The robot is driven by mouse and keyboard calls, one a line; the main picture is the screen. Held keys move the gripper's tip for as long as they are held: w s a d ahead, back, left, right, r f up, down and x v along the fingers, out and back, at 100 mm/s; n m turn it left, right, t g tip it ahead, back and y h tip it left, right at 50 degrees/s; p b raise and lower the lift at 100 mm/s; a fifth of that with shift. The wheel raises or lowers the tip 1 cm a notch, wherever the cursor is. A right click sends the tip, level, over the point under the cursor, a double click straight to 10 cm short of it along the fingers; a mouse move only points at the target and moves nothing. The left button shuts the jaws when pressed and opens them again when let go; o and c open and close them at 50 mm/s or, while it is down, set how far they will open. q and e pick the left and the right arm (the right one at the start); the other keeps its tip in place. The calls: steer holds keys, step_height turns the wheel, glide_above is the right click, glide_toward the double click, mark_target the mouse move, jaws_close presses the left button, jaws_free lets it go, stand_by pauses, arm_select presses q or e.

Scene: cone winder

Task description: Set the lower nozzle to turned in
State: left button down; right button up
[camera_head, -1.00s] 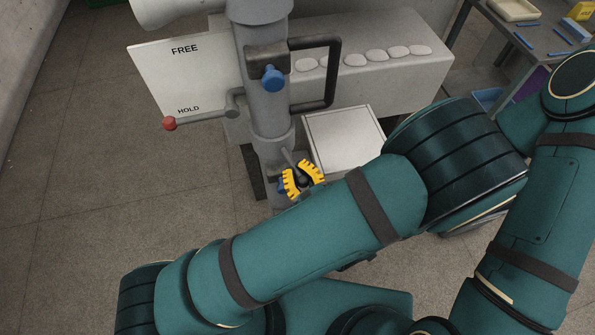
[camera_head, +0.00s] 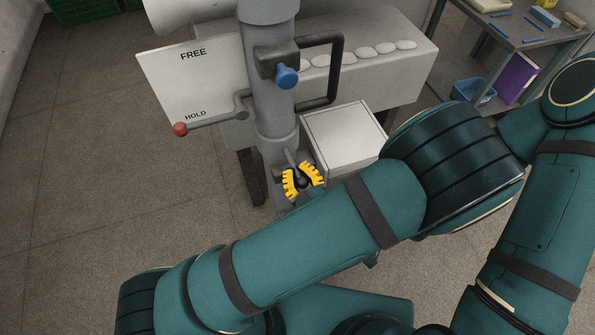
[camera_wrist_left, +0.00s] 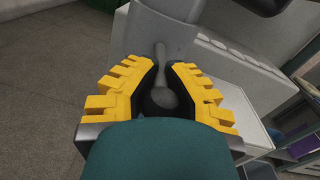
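The grey post (camera_head: 274,100) stands upright, with an upper clamp and blue knob (camera_head: 287,77). Low on the post, the lower nozzle (camera_head: 291,159) is a short grey stem, mostly hidden by my left gripper (camera_head: 302,176). In the left wrist view, the nozzle's grey stem (camera_wrist_left: 164,52) runs from the post down between the yellow fingers of my left gripper (camera_wrist_left: 162,68). Their dark inner pads come in close on both sides of the stem, and the gripper looks shut on it. The stem's end is hard to make out between the fingers. My right gripper is out of view.
A lever with a red ball (camera_head: 180,129) points at HOLD on the white FREE/HOLD plate (camera_head: 178,75). A grey handle (camera_head: 337,70) juts from the post. A white box (camera_head: 345,135) stands right of the post. A worktable (camera_head: 535,42) is at the upper right. Floor at left is clear.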

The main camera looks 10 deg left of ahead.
arm_select(q)
steer(key=shift+r, duration=0.1)
steer(key=c, duration=1)
jaws_free()
steer(key=shift+r, duration=5)
